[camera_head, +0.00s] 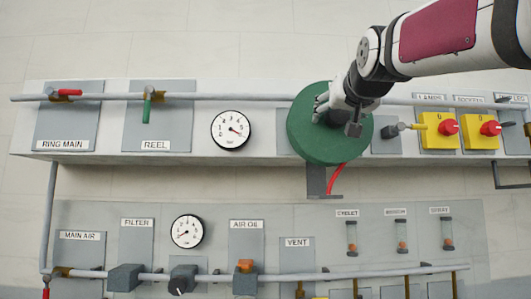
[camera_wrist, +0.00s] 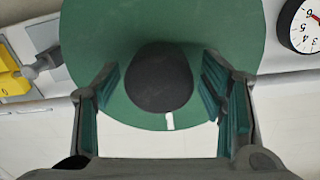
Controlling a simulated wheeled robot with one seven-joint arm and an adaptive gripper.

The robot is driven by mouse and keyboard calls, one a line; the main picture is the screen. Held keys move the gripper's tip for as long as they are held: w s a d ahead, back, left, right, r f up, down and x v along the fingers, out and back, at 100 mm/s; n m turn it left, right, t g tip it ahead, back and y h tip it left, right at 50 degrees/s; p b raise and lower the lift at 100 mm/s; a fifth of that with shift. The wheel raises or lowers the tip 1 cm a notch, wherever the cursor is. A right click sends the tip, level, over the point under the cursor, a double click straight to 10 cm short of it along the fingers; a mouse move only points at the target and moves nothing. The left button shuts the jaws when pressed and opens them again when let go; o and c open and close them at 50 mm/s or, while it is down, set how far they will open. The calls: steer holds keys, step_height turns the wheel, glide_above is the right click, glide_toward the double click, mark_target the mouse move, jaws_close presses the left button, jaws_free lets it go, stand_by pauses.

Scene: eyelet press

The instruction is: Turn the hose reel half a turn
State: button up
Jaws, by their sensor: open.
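The hose reel is a round green disc (camera_head: 308,143) on the upper panel in the head view, with a red hose (camera_head: 335,178) coming out below it. My gripper (camera_head: 340,118) is in front of the reel and hides part of its face. In the wrist view the green disc (camera_wrist: 100,40) fills the upper middle. It has a dark round hub (camera_wrist: 160,78) and a short white mark (camera_wrist: 169,121) just below the hub. My gripper (camera_wrist: 163,95) is open, one finger on each side of the hub. I see gaps between the fingers and the hub.
A pipe (camera_head: 270,97) runs along the upper panel past the reel. A dial gauge (camera_head: 231,130) is left of the reel; yellow boxes with red knobs (camera_head: 448,127) are to its right. The REEL valve has a green handle (camera_head: 147,110). A lower panel (camera_head: 210,215) carries more fittings.

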jaws_close()
stand_by(0.3)
steer(key=shift+n, duration=0.3)
